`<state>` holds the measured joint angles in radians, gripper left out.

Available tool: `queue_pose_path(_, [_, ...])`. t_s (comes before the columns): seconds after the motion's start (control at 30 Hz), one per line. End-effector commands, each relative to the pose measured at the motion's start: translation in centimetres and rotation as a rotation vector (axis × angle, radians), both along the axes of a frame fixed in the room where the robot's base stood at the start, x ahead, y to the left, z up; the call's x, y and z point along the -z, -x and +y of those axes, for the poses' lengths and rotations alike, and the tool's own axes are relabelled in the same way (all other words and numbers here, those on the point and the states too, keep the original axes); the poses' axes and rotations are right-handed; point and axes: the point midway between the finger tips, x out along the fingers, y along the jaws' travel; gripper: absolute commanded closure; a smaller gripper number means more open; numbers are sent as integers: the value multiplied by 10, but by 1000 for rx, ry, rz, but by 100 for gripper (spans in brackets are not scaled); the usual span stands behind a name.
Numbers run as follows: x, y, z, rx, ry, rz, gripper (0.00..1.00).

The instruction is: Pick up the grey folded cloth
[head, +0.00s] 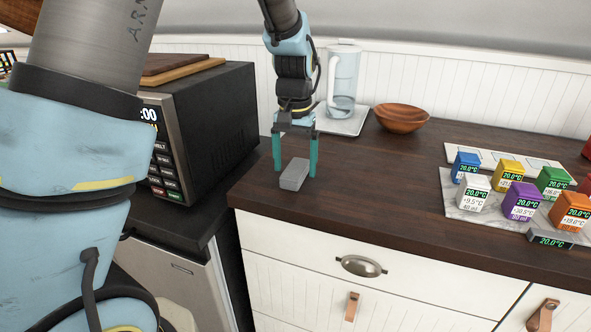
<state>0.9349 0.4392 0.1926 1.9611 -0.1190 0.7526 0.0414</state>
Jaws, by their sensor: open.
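The grey folded cloth (294,175) looks like a small grey block. It lies on the dark wooden counter near its front edge. My gripper (295,170) points down over it with two teal fingers. The fingers are apart, one to the left and behind the cloth, one to its right. Nothing is held. I cannot tell how far the fingertips are above the counter.
A black microwave (200,120) stands to the left of the gripper. A glass jug (342,80) and a wooden bowl (401,118) are behind. Several coloured blocks with displays, such as the purple one (522,202), sit at the right. The counter (380,190) between is clear.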

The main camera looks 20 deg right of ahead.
Motion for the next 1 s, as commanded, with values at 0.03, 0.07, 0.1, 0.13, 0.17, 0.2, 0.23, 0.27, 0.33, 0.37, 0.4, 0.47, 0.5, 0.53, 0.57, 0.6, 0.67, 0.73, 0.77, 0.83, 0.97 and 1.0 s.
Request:
queue_pose_path(0.03, [5,1,1,-1,-2,2,9])
queue_pose_path(0.07, [7,1,1,-1,-1,2,9])
queue_pose_path(0.1, [9,0,1,-2,-1,1,9])
queue_pose_path(0.13, [10,0,1,-2,0,0,9])
queue_pose_path(0.17, [11,0,0,-1,1,-1,9])
queue_pose_path(0.2, [11,0,0,-1,1,-1,9])
queue_pose_path(0.23, [11,0,0,-1,1,-1,9])
queue_pose_path(0.27, [11,0,0,-1,1,-1,9])
queue_pose_path(0.33, [11,0,0,-1,1,-1,9])
queue_pose_path(0.37, [11,0,0,-1,1,-1,11])
queue_pose_path(0.4, [11,0,0,-1,1,-1,16])
queue_pose_path(0.47, [11,0,0,-1,1,-1,22])
queue_pose_path(0.5, [11,0,0,-1,1,-1,27])
queue_pose_path(0.53, [11,0,0,-1,1,-1,30])
queue_pose_path(0.57, [11,0,0,-1,1,-1,34])
queue_pose_path(0.6, [11,0,0,-1,1,-1,38])
queue_pose_path(0.67, [11,0,0,-1,1,-1,45])
queue_pose_path(0.73, [11,0,0,-1,1,-1,53])
queue_pose_path(0.77, [11,0,0,-1,1,-1,56])
queue_pose_path(0.83, [11,0,0,-1,1,-1,64])
queue_pose_path(0.97, [11,0,0,-1,1,-1,78])
queue_pose_path(1.0, [11,0,0,-1,1,-1,83])
